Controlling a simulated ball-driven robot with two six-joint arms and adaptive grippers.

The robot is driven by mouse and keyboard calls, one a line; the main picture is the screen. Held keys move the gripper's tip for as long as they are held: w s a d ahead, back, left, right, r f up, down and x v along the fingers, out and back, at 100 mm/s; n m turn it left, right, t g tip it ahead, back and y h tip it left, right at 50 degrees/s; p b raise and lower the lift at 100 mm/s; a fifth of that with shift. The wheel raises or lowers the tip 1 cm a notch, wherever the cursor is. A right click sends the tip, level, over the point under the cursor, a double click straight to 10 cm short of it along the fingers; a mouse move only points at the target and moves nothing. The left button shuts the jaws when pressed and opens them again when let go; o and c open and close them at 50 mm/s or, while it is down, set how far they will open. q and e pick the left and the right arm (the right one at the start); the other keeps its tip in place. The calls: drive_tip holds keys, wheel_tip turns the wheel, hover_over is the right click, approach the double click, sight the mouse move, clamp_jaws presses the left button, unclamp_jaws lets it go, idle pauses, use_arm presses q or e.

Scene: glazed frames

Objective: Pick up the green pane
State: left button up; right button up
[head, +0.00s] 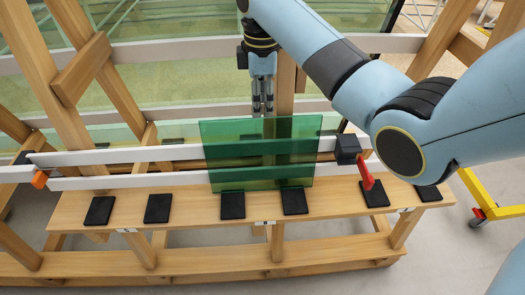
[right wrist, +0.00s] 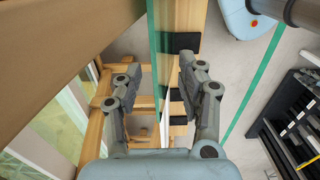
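The green pane (head: 262,150) is a see-through square sheet. It stands nearly upright on black pads on a wooden ledge, against white rails. My right gripper (head: 262,108) comes down from above to the middle of the pane's top edge in the head view. In the right wrist view, my right gripper (right wrist: 161,72) has its fingers spread apart. The pane (right wrist: 154,45) shows there edge-on as a thin green strip between the fingers, with a gap on both sides. I cannot tell whether the fingertips reach below the top edge. My left gripper is not in view.
The wooden ledge (head: 185,207) carries several black pads. White rails (head: 120,156) run across behind the pane, with an orange end piece (head: 39,180) at left and a red lever (head: 366,172) at right. Wooden posts and larger glass sheets stand behind. A yellow frame (head: 485,195) stands at right.

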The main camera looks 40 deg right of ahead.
sight(261, 119)
drive_tip(key=f, duration=0.6)
drive_tip(key=shift+w+d+f+p, duration=0.1)
drive_tip(key=shift+w+f+p, duration=0.2)
drive_tip(key=shift+p, duration=0.1)
drive_tip(key=shift+s, duration=0.1)
clamp_jaws()
drive_tip(key=shift+r, duration=0.1)
